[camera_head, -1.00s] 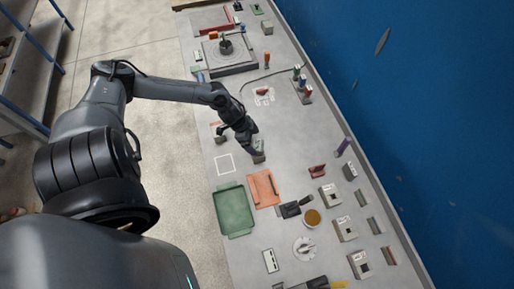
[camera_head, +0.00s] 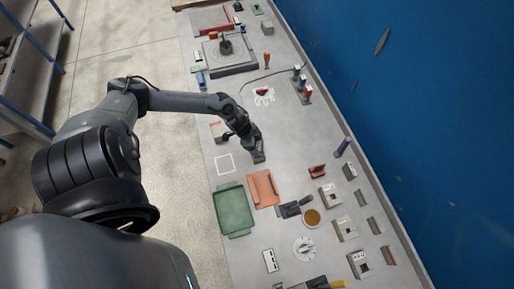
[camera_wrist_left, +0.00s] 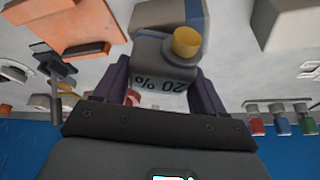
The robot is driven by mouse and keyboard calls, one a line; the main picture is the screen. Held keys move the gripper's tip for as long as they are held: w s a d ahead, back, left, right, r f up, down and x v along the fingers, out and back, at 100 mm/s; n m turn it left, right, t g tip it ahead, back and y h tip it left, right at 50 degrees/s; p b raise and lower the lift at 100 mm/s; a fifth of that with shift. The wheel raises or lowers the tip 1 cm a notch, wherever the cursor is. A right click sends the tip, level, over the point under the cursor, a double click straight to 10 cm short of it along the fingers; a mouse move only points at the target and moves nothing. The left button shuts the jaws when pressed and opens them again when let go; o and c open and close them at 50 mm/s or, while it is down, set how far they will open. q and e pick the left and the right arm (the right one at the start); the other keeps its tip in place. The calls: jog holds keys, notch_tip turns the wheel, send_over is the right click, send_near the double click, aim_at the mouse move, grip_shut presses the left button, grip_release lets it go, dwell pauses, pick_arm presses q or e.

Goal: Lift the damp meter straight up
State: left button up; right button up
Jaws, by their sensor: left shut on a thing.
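The damp meter is a grey block with a blue stripe, a yellow round knob and a "20 %" marking. In the left wrist view the damp meter (camera_wrist_left: 165,72) sits between the two dark fingers of my left gripper (camera_wrist_left: 160,92), which is shut on it. In the head view my left gripper (camera_head: 257,150) is over the bench, with the small grey damp meter (camera_head: 258,157) at its tip. I cannot tell how far the meter's underside is from the bench. My right gripper is not in view.
A white outlined square (camera_head: 224,165) lies beside the gripper. A green tray (camera_head: 234,210) and an orange tray (camera_head: 263,188) lie nearer. An amber-filled round dish (camera_head: 312,217) and several grey blocks are to the right. A blue wall (camera_head: 420,120) borders the bench.

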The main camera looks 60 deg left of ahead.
pick_arm(q)
jog(key=c, duration=0.5)
jog(key=shift+c, duration=0.2)
jog(key=shift+r, duration=0.15)
